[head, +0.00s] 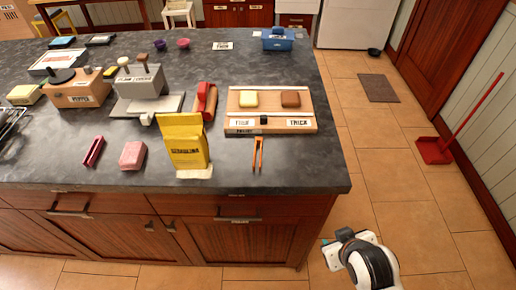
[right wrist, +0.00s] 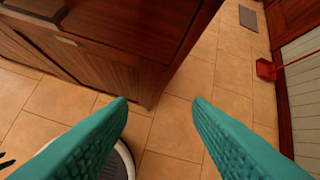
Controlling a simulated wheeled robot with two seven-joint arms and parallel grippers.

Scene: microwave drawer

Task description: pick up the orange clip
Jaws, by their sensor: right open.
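The orange clip (head: 258,155) is a thin, two-legged piece lying near the front edge of the dark countertop (head: 300,170), just in front of the wooden board. My right gripper (head: 326,242) is low at the right in the head view, off the counter's front right corner and well apart from the clip. In the right wrist view its two teal fingers (right wrist: 160,108) are spread wide with nothing between them. The clip is not visible in that view. My left gripper is not in view.
A yellow bag (head: 183,142) stands left of the clip, with a pink block (head: 133,155) beyond it. The wooden board (head: 271,111) carries two small blocks behind the clip. Cabinets (right wrist: 110,60) drop below the counter edge. Tiled floor is open at right, with a red dustpan (head: 433,150).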

